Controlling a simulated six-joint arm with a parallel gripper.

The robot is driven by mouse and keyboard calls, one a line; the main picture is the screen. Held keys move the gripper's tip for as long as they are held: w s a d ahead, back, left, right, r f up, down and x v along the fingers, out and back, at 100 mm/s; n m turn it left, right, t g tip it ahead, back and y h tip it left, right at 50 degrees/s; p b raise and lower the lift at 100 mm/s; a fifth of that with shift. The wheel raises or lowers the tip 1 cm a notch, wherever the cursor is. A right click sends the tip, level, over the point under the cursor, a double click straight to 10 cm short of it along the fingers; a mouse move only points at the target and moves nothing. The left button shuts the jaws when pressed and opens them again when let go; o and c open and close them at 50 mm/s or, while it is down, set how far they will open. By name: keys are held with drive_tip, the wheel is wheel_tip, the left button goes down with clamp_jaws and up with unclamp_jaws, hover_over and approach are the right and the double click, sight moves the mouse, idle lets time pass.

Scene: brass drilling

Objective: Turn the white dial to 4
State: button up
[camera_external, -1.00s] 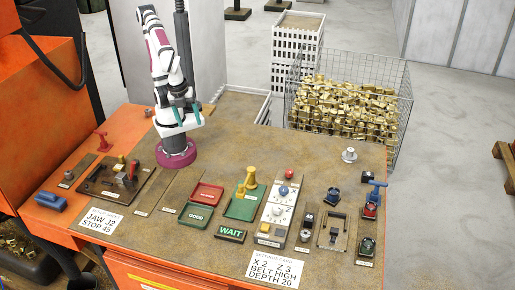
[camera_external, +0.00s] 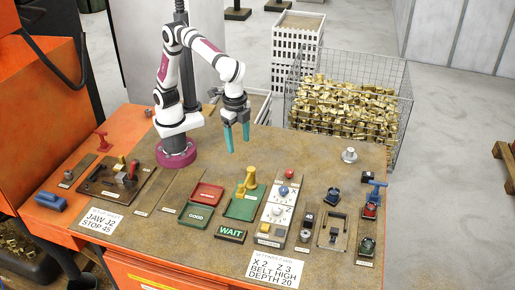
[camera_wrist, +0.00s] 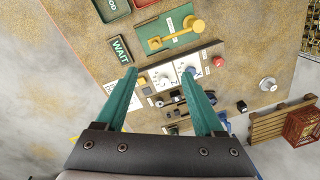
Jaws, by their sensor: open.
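The white dial (camera_external: 277,211) sits on a pale control panel (camera_external: 266,227) on the right half of the bench, just in front of a blue knob (camera_external: 283,191). In the wrist view the white dial (camera_wrist: 163,79) shows between my finger tips, with the blue knob (camera_wrist: 189,71) close by the right finger. The dial's setting is too small to read. My gripper (camera_external: 238,146) is open and empty, pointing down above the bench, behind and left of the panel. It is clear of the dial.
A red button (camera_external: 289,173) sits at the panel's far end. A lit WAIT sign (camera_external: 230,233) lies in front. Several small switches and clamps stand to the right.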

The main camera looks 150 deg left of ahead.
sight(278, 207)
drive_tip(key=w+a+f+n, duration=0.5)
drive_tip(key=w+a+f, duration=0.25)
drive_tip(key=w, duration=0.35)
drive_tip(key=shift+h, duration=0.3)
drive_tip(key=f, duration=1.5)
drive_tip(key=shift+s+a, duration=0.2)
drive_tip(key=shift+a, duration=0.05)
drive_tip(key=shift+r, duration=0.1)
clamp_jaws()
